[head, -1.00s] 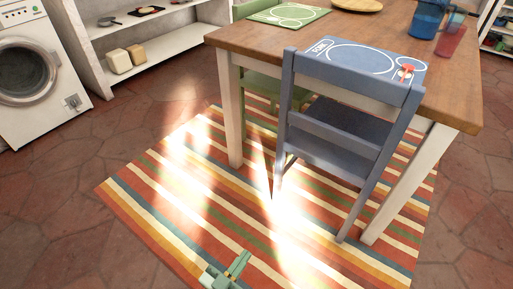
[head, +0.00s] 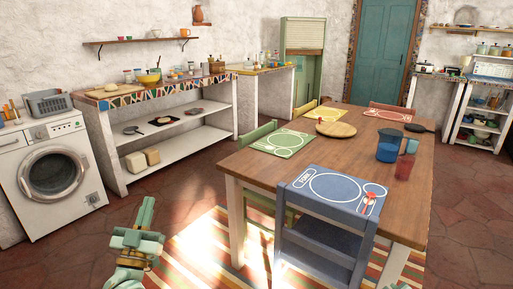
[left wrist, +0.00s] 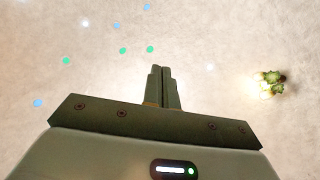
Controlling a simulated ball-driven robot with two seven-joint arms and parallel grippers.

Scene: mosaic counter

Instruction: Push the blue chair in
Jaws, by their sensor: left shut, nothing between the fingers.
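The blue chair (head: 318,252) stands upright at the near side of the wooden table (head: 262,172), its back toward me. Its top rail overlaps the table's near edge in the head view; its lower legs are cut off by the frame. I cannot tell how far its seat is under the table. My left gripper (head: 147,212) is raised to the left of the chair, well apart from it, with its fingers pointing up. In the left wrist view its fingers (left wrist: 162,84) are shut and empty. My right gripper is not in view.
A striped rug (head: 200,252) lies under the table and chair. A green chair (head: 256,205) stands at the table's left side. A blue placemat (head: 335,187), blue pitcher (head: 388,146) and red cup (head: 404,167) are on the table. A washing machine (head: 50,180) stands at left.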

